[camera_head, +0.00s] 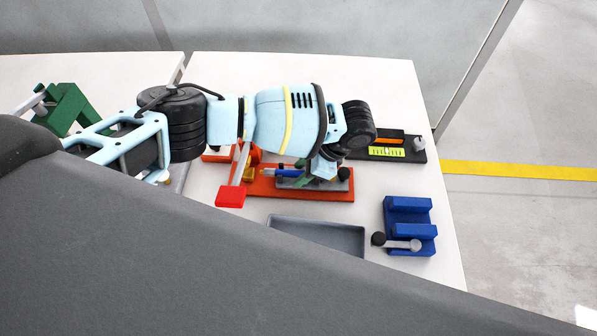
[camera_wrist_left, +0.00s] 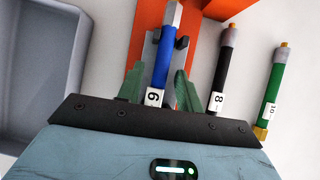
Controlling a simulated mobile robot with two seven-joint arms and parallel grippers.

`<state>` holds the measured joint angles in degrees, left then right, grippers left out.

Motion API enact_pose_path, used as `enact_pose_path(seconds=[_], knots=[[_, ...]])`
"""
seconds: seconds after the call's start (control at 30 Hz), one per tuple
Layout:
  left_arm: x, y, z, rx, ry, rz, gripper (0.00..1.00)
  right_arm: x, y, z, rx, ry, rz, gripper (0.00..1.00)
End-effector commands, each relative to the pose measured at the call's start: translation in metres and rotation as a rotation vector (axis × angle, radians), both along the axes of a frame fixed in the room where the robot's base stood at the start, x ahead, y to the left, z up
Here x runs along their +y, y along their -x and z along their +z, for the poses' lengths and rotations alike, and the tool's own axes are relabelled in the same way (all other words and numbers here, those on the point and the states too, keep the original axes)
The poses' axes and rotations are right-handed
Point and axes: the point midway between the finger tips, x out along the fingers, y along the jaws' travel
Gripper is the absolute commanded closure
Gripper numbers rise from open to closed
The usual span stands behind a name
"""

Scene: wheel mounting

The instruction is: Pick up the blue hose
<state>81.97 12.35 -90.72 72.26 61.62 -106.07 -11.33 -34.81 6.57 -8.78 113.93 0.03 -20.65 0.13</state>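The blue hose (camera_wrist_left: 167,60) carries a white label reading 6 and has a silver and brass end. It lies over the orange holder (camera_wrist_left: 150,18) in the left wrist view. My left gripper (camera_wrist_left: 158,85) has its green fingers apart, one on each side of the blue hose. The right finger is closer to it, and I cannot tell whether it touches. In the head view the left gripper (camera_head: 308,172) is low over the orange holder, and part of the blue hose (camera_head: 283,173) shows beside it. My right gripper is not in view.
A black hose labelled 8 (camera_wrist_left: 222,75) and a green hose labelled 10 (camera_wrist_left: 271,90) lie to the right in the wrist view. A grey tray (camera_head: 320,235), a blue holder (camera_head: 408,206) and a red-headed tool (camera_head: 231,196) stand around on the white table.

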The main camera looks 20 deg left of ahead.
Motion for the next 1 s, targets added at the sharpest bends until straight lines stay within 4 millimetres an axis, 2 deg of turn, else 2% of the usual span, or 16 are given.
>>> enact_pose_path(seconds=[0.03,0.27,0.77,1.0], knots=[[0.0,0.0,0.0,0.0,0.0,0.0,0.71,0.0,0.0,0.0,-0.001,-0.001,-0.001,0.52],[0.0,0.0,0.0,0.0,0.0,0.0,1.0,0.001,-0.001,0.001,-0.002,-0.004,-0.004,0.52],[0.0,-0.001,0.004,-0.001,0.0,0.0,1.0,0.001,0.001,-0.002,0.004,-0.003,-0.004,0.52],[-0.001,-0.001,0.037,-0.005,0.003,0.0,1.0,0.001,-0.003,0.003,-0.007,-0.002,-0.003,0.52]])
